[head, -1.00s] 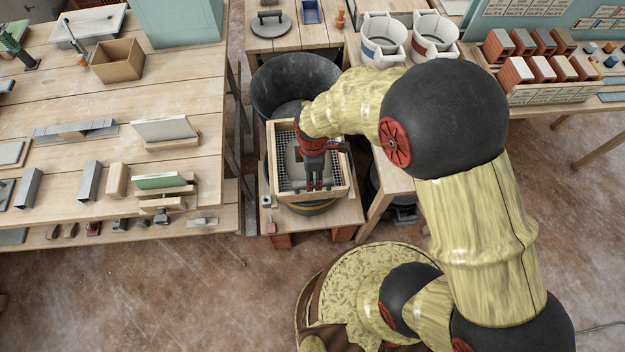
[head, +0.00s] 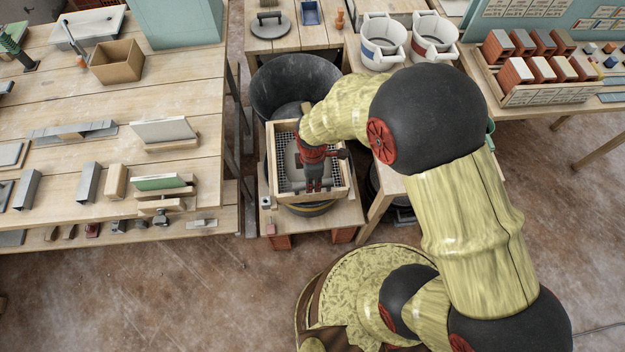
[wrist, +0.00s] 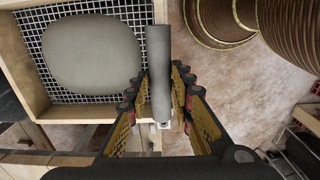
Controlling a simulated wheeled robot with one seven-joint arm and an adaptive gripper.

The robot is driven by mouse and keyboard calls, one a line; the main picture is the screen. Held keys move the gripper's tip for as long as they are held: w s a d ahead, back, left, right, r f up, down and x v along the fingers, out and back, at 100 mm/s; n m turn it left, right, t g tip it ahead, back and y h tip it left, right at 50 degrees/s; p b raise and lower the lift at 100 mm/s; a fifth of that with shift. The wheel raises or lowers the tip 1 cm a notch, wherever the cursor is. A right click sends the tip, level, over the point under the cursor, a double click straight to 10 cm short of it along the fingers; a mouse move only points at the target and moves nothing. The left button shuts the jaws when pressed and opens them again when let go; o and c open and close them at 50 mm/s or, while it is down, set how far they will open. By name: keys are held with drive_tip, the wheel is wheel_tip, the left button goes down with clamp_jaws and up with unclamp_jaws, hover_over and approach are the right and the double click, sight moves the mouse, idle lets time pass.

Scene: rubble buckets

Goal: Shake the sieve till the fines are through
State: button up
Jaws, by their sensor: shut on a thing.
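The sieve is a square wooden frame (head: 272,160) with a wire mesh floor, and it sits over a dark round bucket (head: 318,209). A smooth, rounded grey heap of material (wrist: 92,53) lies on the mesh (wrist: 50,88). My gripper (head: 314,188) reaches down over the sieve's near right part. In the wrist view my gripper (wrist: 162,108) has its fingers on both sides of a grey bar-like handle (wrist: 159,62) at the frame's edge, shut on it. The inside of the bucket below is hidden by the sieve.
A large black tub (head: 270,88) stands just behind the sieve. A wooden workbench (head: 90,115) with boards and blocks is close on the left. Two white buckets (head: 383,45) and a rack of bricks (head: 540,92) stand at the back right. Open floor (head: 180,290) lies in front.

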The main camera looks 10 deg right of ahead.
clamp_jaws()
idle(0.3)
drive_tip(key=w, duration=0.4)
drive_tip(key=shift+w+b, duration=0.15)
drive_tip(key=shift+b, duration=0.25)
drive_tip(key=o, duration=0.6)
unclamp_jaws()
drive_tip(key=shift+o, duration=0.2)
drive_tip(key=shift+r, duration=0.15)
